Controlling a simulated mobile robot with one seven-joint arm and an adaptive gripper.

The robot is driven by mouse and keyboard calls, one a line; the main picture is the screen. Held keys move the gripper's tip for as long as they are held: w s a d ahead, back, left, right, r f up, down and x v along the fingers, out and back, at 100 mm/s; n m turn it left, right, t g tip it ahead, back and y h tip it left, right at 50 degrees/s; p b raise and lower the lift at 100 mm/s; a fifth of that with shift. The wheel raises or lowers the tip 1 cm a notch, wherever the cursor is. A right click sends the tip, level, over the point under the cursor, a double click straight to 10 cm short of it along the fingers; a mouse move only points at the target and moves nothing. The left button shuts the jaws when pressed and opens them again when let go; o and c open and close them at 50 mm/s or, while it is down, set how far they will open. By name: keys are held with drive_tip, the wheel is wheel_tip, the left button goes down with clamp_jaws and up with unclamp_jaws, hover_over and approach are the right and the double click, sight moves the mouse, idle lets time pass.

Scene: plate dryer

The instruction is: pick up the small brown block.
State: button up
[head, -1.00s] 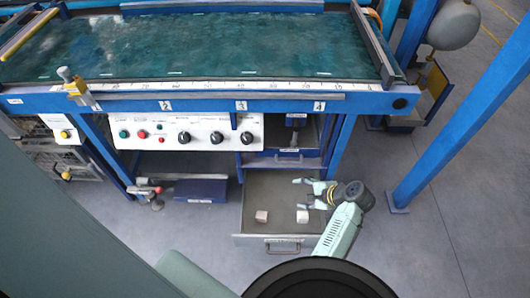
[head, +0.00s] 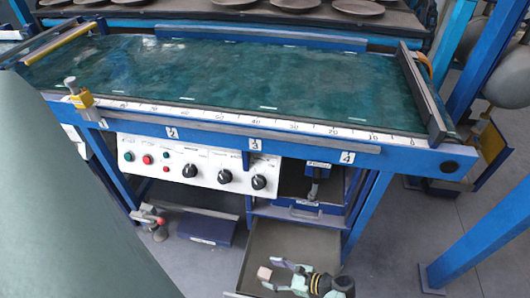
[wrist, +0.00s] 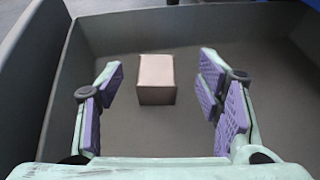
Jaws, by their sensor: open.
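A small pinkish-brown block (head: 264,273) sits on the floor of the open drawer (head: 290,243), just beyond or between my fingertips. In the wrist view the block (wrist: 156,80) lies ahead, centred between the two purple-padded fingers, with a gap on both sides. My gripper (head: 271,274) is open and empty, low over the drawer. It also shows in the wrist view (wrist: 161,92), with the fingers spread. I cannot tell exactly how high the fingertips are above the drawer floor.
The grey drawer walls (wrist: 33,80) stand close on the left and at the back. The blue machine frame (head: 300,150) and its control panel (head: 195,165) rise behind the drawer. A blue leg (head: 490,235) stands on the right.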

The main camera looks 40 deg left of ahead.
sight(262, 272)
drive_tip(key=x, duration=0.5)
drive_tip(key=shift+s, duration=0.2)
drive_tip(key=shift+d, duration=0.1)
drive_tip(key=c, duration=1.4)
